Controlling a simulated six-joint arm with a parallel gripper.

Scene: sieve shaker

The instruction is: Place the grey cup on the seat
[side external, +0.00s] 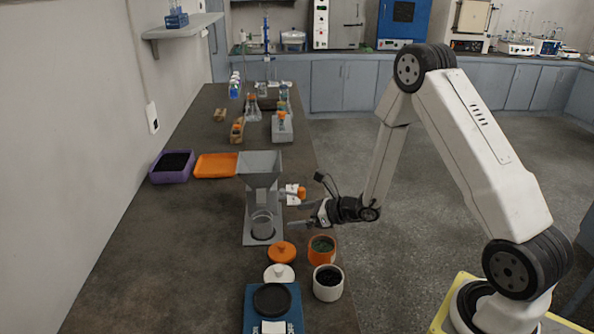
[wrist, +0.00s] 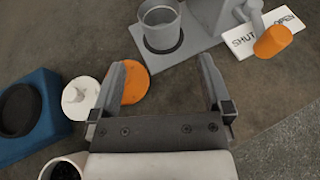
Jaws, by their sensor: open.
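The grey cup (side external: 262,224) stands upright below the spout of the grey hopper (side external: 259,168), on the hopper's base plate. In the wrist view the cup (wrist: 160,26) is at the top, beyond my fingertips, over a dark round ring (wrist: 166,45) on the plate, which I take to be the seat. My gripper (side external: 298,214) is to the right of the cup, apart from it. In the wrist view my gripper (wrist: 162,72) has its fingers spread wide with nothing between them. The cup's bottom edge meets the ring closely, but I cannot tell how exactly it is centred.
An orange-knobbed lever (wrist: 272,41) and a SHUT/OPEN label (wrist: 265,33) are beside the hopper. An orange lid (side external: 282,252), a white lid (side external: 279,273), an orange jar (side external: 322,250), a white jar (side external: 328,283) and a blue scale (side external: 256,317) are near.

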